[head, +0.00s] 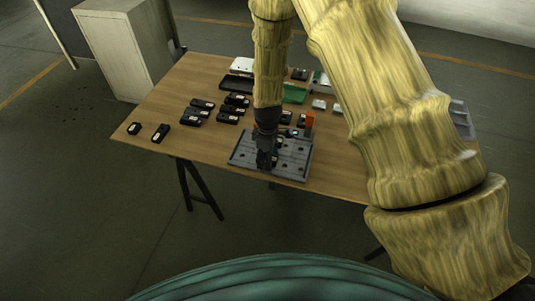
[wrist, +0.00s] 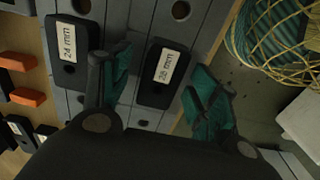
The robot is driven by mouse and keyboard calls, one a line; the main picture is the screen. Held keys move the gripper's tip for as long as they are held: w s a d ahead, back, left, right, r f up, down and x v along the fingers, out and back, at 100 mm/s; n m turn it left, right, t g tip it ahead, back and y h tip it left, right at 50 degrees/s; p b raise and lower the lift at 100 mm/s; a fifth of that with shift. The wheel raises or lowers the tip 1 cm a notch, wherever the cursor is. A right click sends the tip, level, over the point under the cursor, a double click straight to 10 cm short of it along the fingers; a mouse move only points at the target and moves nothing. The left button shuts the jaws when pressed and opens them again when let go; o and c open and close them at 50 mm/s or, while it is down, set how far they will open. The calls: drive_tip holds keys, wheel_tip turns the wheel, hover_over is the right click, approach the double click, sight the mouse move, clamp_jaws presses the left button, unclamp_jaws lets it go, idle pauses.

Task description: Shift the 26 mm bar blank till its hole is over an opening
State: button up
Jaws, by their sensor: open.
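A black bar blank (wrist: 158,87) with a white label lies on the grey slotted plate (wrist: 140,124) in the wrist view. The label's second digit is hard to read, 26 or 28 mm. My gripper (wrist: 158,68) is open, with one teal-padded finger on each side of this blank; contact cannot be told. A second black blank, labelled 24 mm (wrist: 70,55), lies to the left, outside the fingers. In the head view my gripper (head: 266,158) is low over the plate (head: 296,174) and hides the blank.
Several black labelled blocks (head: 192,117) lie on the wooden table (head: 165,95) left of the plate. An orange block (head: 309,119) stands by the plate's back right. A green tray (head: 294,94) is farther back. The table's front edge is close to the plate.

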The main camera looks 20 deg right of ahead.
drive_tip(key=shift+r, duration=0.1)
drive_tip(key=shift+c, duration=0.2)
clamp_jaws()
drive_tip(key=shift+s+d, duration=0.45)
drive_tip(key=shift+d, duration=0.15)
drive_tip(key=shift+o, duration=0.2)
unclamp_jaws()
